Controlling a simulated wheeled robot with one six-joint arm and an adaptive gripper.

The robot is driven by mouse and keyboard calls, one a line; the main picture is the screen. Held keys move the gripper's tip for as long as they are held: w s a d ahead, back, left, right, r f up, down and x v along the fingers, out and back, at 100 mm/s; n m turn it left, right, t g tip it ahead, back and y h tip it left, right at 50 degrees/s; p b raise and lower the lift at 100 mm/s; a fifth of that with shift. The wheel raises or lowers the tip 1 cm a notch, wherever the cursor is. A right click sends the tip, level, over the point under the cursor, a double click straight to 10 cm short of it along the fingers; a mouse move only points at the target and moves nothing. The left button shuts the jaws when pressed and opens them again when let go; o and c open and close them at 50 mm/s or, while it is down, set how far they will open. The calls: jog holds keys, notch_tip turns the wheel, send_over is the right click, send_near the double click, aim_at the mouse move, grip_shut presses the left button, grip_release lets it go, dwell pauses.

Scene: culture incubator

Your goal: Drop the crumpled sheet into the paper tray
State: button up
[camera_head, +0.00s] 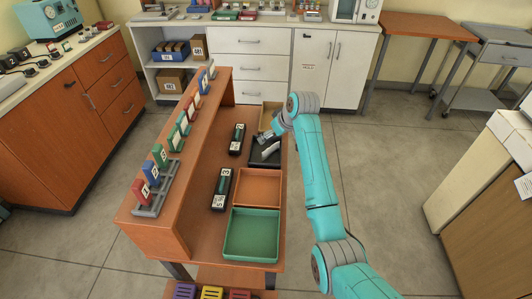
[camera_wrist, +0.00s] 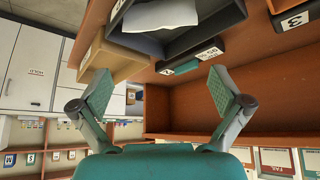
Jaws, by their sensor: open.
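The crumpled sheet appears as a white piece (camera_wrist: 160,14) inside a dark tray (camera_wrist: 190,40) at the top of the wrist view, partly cut off by the frame. In the head view a pale piece (camera_head: 270,150) lies in the dark tray (camera_head: 256,162) on the table. I cannot read the tray's label. My gripper (camera_wrist: 160,92) is open, with nothing between its fingers. In the head view my gripper (camera_head: 268,136) is above the tray's far side, apart from the sheet in the wrist view.
A tan box (camera_head: 265,116) stands behind the dark tray. An orange tray (camera_head: 258,188) and a green tray (camera_head: 252,234) are nearer. Black holders (camera_head: 237,139) lie to the left. A raised shelf (camera_head: 150,229) with coloured labelled items borders the table's left.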

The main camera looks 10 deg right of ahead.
jog(key=v, duration=1.1)
jog(key=shift+r, duration=0.15)
jog(key=shift+s+d, duration=0.1)
